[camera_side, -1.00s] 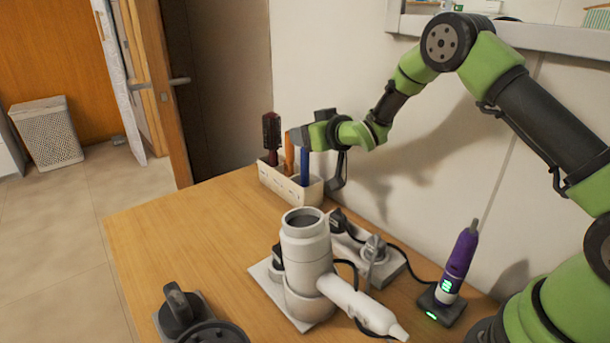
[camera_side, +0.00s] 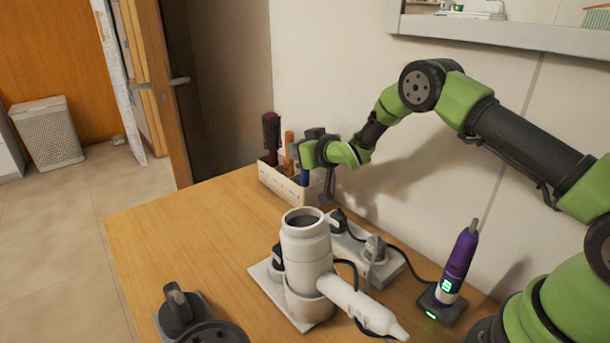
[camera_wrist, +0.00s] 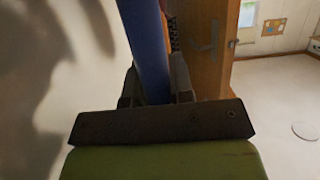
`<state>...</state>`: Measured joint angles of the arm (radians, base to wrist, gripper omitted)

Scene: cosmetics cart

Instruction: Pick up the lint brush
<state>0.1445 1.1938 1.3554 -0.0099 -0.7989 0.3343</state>
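An organizer box (camera_side: 275,184) at the back of the table holds several upright tools. They are a dark red bristled brush (camera_side: 270,131), an orange handle (camera_side: 289,144) and a blue handle (camera_side: 304,177). Which of them is the lint brush is not clear from their shape. My gripper (camera_side: 296,152) is at the blue handle, above the box. In the wrist view, the blue handle (camera_wrist: 147,45) runs between my two dark fingers, one close on each side. Whether they press on it is not clear. The handle's lower end is hidden in the box.
A white hair dryer (camera_side: 308,250) stands in a holder in front of the box. A power strip (camera_side: 370,262) with plugs and cables lies behind it. A purple device (camera_side: 460,256) stands on a dock at the right. The wall is close behind.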

